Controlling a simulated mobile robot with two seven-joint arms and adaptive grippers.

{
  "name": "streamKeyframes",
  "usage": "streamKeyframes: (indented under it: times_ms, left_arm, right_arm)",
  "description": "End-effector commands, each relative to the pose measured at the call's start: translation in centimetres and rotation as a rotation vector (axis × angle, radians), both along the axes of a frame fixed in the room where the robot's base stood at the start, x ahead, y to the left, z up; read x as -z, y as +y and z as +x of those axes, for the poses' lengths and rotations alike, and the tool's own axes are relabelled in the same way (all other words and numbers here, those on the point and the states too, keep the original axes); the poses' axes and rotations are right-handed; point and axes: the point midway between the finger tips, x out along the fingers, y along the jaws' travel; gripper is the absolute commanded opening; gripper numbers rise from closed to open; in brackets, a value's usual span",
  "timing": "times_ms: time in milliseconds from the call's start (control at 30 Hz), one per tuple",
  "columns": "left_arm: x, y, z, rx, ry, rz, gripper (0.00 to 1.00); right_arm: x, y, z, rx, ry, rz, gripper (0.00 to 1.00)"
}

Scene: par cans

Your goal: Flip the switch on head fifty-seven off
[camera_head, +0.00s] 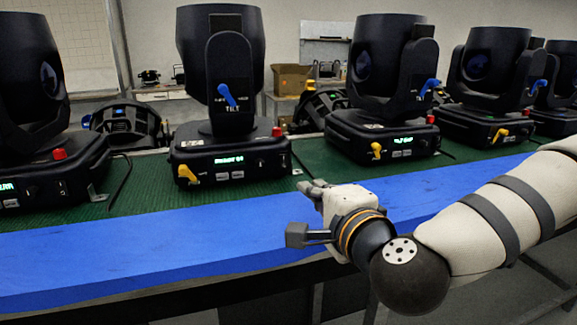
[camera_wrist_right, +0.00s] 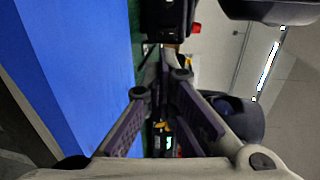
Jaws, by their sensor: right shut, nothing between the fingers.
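Several black moving heads stand in a row. The nearer middle head (camera_head: 229,160) and the one right of it (camera_head: 383,135) have lit green displays, too small to read surely, so I cannot tell which is head fifty-seven. Small dark controls, possibly switches, are on the base fronts; their positions are unclear. My right gripper (camera_head: 316,188) is shut and empty, over the front edge of the green mat, between these two heads and apart from them. In the right wrist view its fingers (camera_wrist_right: 160,88) show, with a lit display (camera_wrist_right: 168,143) beyond. My left gripper is not visible.
The green mat (camera_head: 140,205) lies under the heads, with a blue strip (camera_head: 120,250) along the front. Yellow levers (camera_head: 187,174) and red knobs (camera_head: 278,132) stick out from the bases. A cardboard box (camera_head: 291,79) is behind. The blue strip left of my gripper is clear.

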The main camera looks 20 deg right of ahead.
Motion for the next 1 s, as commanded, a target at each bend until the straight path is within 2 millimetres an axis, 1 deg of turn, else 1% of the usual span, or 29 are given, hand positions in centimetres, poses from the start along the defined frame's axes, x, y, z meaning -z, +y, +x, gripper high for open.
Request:
streamKeyframes:
  times_ms: [233,333,367,500,800,900,1000]
  left_arm:
    - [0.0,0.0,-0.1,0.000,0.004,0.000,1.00]
    - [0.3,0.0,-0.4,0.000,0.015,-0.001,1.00]
    - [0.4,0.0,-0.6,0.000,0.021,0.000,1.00]
    - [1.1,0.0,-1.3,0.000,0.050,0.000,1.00]
    - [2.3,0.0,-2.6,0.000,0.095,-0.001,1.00]
    - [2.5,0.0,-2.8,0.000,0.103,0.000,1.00]
    - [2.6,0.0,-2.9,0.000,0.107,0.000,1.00]
  right_arm:
    - [0.1,0.0,0.1,-0.001,0.001,-0.002,0.00]
    - [0.4,0.1,1.1,0.000,0.004,-0.001,0.00]
    - [0.6,0.1,1.6,0.000,0.006,-0.001,0.00]
    - [1.3,0.2,4.6,0.001,0.009,-0.002,0.00]
    - [2.2,0.4,10.9,0.000,0.009,-0.003,0.00]
    - [2.2,0.5,12.4,0.000,0.006,-0.002,0.00]
    - [2.2,0.5,13.3,-0.001,0.004,-0.003,0.00]
